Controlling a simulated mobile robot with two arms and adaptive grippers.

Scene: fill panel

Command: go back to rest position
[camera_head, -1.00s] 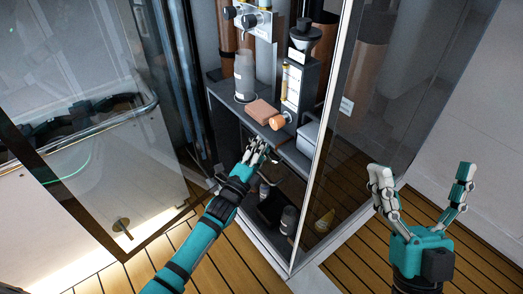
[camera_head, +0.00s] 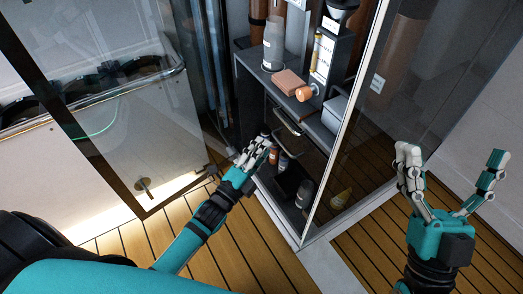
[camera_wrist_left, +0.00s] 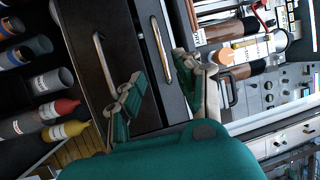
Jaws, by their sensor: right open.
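My left gripper (camera_head: 258,150) is in front of the open cabinet, to the left of the black drawer front with its metal handle (camera_head: 287,122). In the left wrist view, the fingers of the left gripper (camera_wrist_left: 158,85) are spread with nothing between them. Two dark drawer fronts with handles (camera_wrist_left: 159,50) show beyond them.
A grey cylinder (camera_head: 274,45), a pinkish block (camera_head: 288,83) and a black grinder-like device (camera_head: 328,50) stand on the cabinet top. Several bottles (camera_wrist_left: 52,108) sit below. A glass door (camera_head: 95,95) stands open at left. Wooden floor (camera_head: 240,245) is free in front.

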